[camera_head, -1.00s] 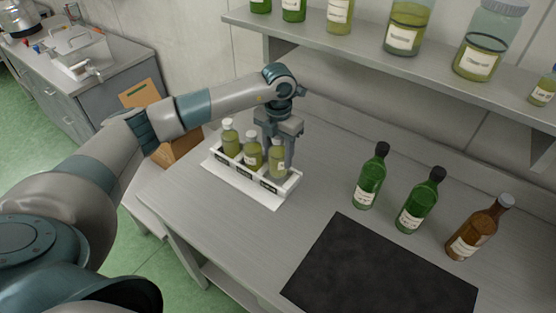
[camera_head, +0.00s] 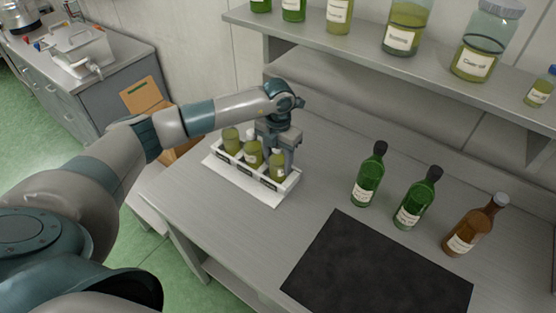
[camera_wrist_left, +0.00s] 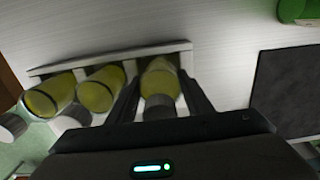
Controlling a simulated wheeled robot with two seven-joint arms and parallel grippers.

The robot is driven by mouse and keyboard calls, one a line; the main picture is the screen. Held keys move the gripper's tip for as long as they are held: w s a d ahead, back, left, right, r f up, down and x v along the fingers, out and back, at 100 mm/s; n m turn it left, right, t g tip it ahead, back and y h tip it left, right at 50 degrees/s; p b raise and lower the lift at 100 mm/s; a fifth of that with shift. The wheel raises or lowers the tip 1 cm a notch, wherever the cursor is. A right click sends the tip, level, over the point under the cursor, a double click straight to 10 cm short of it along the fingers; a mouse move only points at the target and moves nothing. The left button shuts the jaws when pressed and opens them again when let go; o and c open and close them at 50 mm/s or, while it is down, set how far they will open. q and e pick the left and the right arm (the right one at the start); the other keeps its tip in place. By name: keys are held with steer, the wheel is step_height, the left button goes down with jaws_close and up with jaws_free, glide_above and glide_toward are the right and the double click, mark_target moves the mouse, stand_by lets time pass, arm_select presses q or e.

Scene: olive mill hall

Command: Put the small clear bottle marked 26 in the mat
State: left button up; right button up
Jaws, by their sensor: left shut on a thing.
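A white rack (camera_head: 240,183) on the bench holds three small clear bottles of yellow-green oil in a row. My left gripper (camera_head: 281,158) is at the rack's right end, shut on the right-hand small bottle (camera_head: 278,168). In the left wrist view this bottle (camera_wrist_left: 160,82) sits between the two fingers, still in its rack place. The middle small bottle (camera_head: 252,158) and left small bottle (camera_head: 231,142) stand beside it. I cannot read the number 26 on any bottle. The black mat (camera_head: 375,268) lies flat and empty at the front right. My right gripper is not in view.
Two green bottles (camera_head: 368,178) (camera_head: 418,200) and a brown bottle (camera_head: 474,226) stand behind the mat. A shelf (camera_head: 380,58) with jars and bottles overhangs the bench's back. Bare bench lies between rack and mat.

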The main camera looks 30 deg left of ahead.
arm_select(q)
steer(key=o, duration=1.4)
steer(key=shift+c, duration=0.2)
steer(key=shift+r+b, duration=0.35)
steer(key=shift+r, duration=0.1)
step_height(320, 180, up, 10)
steer(key=b, duration=0.5)
steer(key=shift+r, duration=0.55)
